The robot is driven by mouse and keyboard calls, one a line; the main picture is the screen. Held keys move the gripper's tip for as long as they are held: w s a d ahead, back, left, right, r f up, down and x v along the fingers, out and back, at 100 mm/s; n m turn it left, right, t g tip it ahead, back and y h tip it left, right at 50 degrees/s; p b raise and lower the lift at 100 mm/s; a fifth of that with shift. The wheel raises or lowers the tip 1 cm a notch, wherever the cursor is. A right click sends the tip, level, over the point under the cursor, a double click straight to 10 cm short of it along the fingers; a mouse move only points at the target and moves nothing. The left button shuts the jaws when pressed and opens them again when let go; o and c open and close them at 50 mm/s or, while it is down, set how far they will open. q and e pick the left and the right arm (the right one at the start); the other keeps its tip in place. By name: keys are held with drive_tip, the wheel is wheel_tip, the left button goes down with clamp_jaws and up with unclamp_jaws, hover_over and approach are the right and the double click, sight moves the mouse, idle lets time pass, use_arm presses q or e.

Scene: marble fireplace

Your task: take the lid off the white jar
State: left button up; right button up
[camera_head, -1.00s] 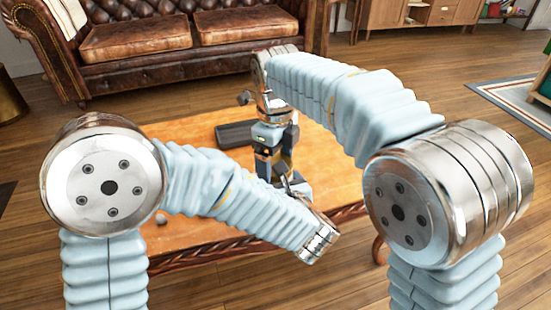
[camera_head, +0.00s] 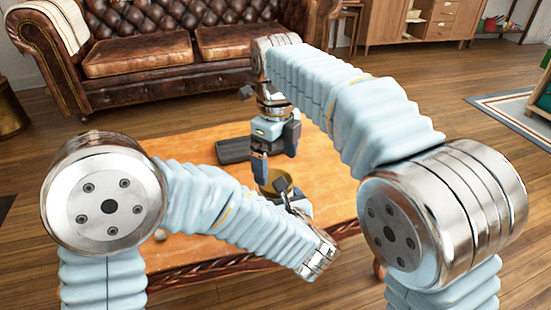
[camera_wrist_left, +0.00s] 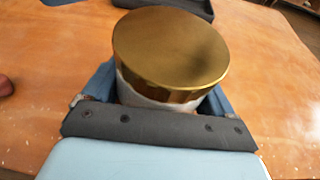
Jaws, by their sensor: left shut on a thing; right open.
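The white jar (camera_wrist_left: 150,103) stands with its round gold lid (camera_wrist_left: 170,45) on top in the left wrist view. My left gripper (camera_wrist_left: 162,98) is shut on the jar's body, one finger on each side below the lid. In the head view the gold lid (camera_head: 268,185) shows partly, and my left arm and gripper hide most of the jar. My right gripper (camera_head: 275,168) is open above the lid, pointing down, with nothing between its fingers.
The jar is over a wooden table (camera_head: 200,146). A dark tray (camera_head: 233,150) lies behind the jar. A small reddish round thing (camera_wrist_left: 6,86) is at the left edge of the left wrist view. A brown leather sofa (camera_head: 140,55) stands behind the table.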

sight(275, 175)
drive_tip(key=shift+r+m, duration=0.7)
drive_tip(key=shift+m, duration=0.1)
drive_tip(key=shift+a+r+m, duration=0.1)
drive_tip(key=shift+r+m, duration=0.4)
drive_tip(key=shift+r, duration=0.25)
drive_tip(key=shift+f, duration=3.8)
drive_tip(key=c, duration=1)
drive_tip(key=n, duration=0.3)
drive_tip(key=o, duration=1)
drive_tip(key=shift+s+r, duration=0.1)
